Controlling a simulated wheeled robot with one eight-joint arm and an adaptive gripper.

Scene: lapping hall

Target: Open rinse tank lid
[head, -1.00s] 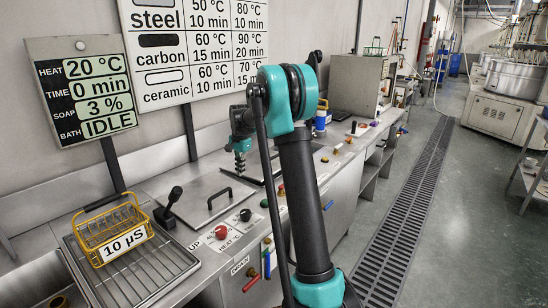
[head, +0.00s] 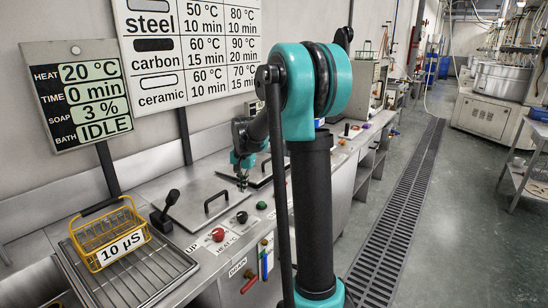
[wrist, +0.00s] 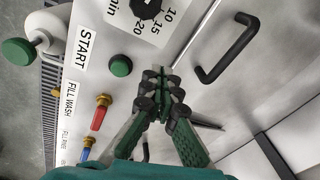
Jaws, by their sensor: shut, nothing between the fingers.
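Two flat metal lids are set in the counter, each with a black bar handle; I see no label on either. The nearer lid (head: 190,212) lies flat, its handle (head: 217,200) fully visible; that handle also shows in the wrist view (wrist: 228,50). The farther lid (head: 262,181) is partly hidden by my arm in the head view. My gripper (head: 243,183) is shut and empty, above the counter between the two handles. Its green fingers (wrist: 160,88) meet in the wrist view, apart from both handles.
A yellow basket (head: 108,236) stands on the drain rack (head: 150,275) at left, with a black lever (head: 165,212) beside it. A green START button (wrist: 120,66) and red and blue valve handles (wrist: 97,119) line the front edge. The floor aisle at right is clear.

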